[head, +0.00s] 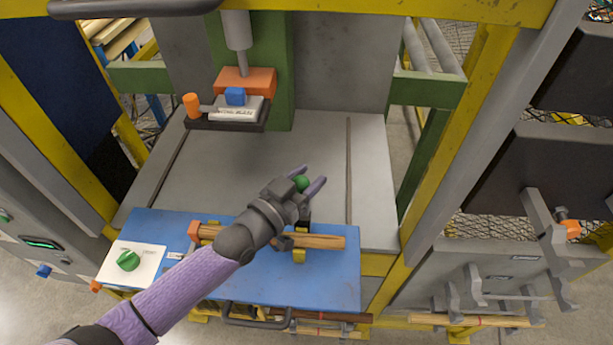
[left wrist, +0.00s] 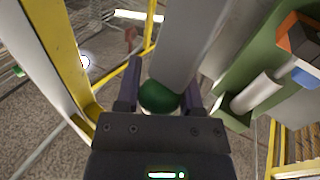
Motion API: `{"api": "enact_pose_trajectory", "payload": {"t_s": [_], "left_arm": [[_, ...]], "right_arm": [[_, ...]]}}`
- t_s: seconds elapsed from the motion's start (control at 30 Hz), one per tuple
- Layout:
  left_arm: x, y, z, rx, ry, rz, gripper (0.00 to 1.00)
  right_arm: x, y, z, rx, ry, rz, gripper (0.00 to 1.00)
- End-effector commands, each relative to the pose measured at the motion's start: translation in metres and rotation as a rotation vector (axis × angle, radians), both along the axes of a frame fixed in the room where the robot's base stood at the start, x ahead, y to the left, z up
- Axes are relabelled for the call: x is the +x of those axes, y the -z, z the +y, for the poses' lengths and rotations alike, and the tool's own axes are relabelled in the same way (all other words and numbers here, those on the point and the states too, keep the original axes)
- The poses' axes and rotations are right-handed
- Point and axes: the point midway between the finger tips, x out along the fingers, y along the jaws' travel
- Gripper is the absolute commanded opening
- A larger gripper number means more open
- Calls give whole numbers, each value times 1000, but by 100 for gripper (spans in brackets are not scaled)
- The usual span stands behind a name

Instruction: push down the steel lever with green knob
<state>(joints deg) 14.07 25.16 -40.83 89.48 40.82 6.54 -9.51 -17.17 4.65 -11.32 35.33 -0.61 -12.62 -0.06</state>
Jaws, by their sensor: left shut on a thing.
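The green knob (head: 301,183) of the lever shows between the fingers of my left gripper (head: 313,184), above the front part of the grey machine bed. In the left wrist view the green knob (left wrist: 160,97) sits between the two dark fingers (left wrist: 163,88), and the gripper is shut on it. The steel shaft of the lever is mostly hidden behind my gripper and wrist in the head view, so its tilt is hard to tell. My right gripper is not in view.
Below my forearm, a wooden bar (head: 325,241) lies in holders on the blue bench plate (head: 335,285). A dark tray (head: 225,123) with an orange-knobbed handle (head: 192,105) is at the back. Yellow posts flank the bed.

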Motion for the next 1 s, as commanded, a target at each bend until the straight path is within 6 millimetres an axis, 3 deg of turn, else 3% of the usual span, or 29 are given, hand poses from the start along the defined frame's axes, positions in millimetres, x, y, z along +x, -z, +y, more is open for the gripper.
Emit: {"api": "enact_pose_trajectory", "payload": {"t_s": [0.6,1.0], "left_arm": [[-42,16,0,1,0,-368,0],[-62,27,0,1,1,-444,0]], "right_arm": [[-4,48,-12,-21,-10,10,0],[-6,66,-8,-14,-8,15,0]]}}
